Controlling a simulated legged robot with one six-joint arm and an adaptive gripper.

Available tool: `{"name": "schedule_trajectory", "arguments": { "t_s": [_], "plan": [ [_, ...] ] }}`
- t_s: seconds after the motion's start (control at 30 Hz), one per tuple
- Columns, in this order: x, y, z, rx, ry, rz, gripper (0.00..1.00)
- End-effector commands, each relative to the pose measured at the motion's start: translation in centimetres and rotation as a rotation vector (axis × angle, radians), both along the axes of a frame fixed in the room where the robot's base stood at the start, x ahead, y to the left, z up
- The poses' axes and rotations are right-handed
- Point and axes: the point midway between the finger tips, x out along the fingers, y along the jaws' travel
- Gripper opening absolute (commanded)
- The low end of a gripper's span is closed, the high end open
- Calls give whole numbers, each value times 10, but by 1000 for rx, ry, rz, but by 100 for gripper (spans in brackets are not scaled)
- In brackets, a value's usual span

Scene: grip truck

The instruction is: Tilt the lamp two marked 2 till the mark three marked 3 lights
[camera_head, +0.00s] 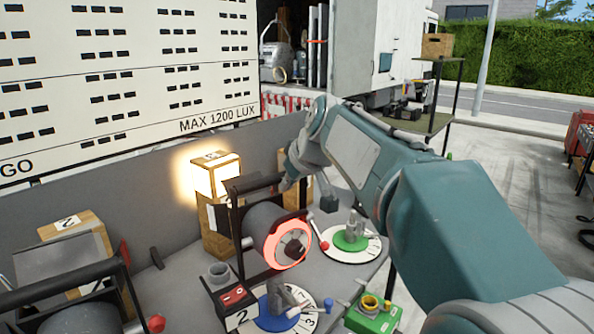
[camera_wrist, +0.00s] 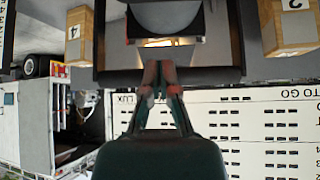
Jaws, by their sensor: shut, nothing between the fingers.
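A dark drum lamp (camera_head: 262,225) with a glowing red-orange front ring sits in a black frame at the middle of the head view. A plate with a 2 lies by its foot. Its side lever ends in a red ball (camera_head: 323,245). A lit box (camera_head: 212,178) glows behind it; the mark on its top is too small to read. In the wrist view, the gripper (camera_wrist: 159,70) points at the frame's bar (camera_wrist: 205,75), with the drum (camera_wrist: 165,17) beyond. Whether it touches the bar is unclear.
A wooden box marked 2 (camera_head: 70,225) and a second lamp (camera_head: 60,262) stand at the left. A blue dial (camera_head: 272,312), green dial (camera_head: 350,241), red switch (camera_head: 233,295) and green box (camera_head: 375,318) crowd the front. A box marked 4 (camera_wrist: 79,35) shows in the wrist view.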

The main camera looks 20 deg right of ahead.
Motion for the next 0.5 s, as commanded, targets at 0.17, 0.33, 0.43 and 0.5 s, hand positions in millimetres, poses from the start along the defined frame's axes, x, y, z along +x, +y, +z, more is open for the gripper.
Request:
{"name": "schedule_trajectory", "arguments": {
  "t_s": [0.17,0.33,0.43,0.5],
  "plan": [
    [-16,-7,-18,1,-1,-2,0],
    [-22,-9,-27,0,-1,-1,0],
    [-23,-9,-29,1,-2,-1,0],
    [-23,-9,-29,1,-2,-1,0]
  ]
}}
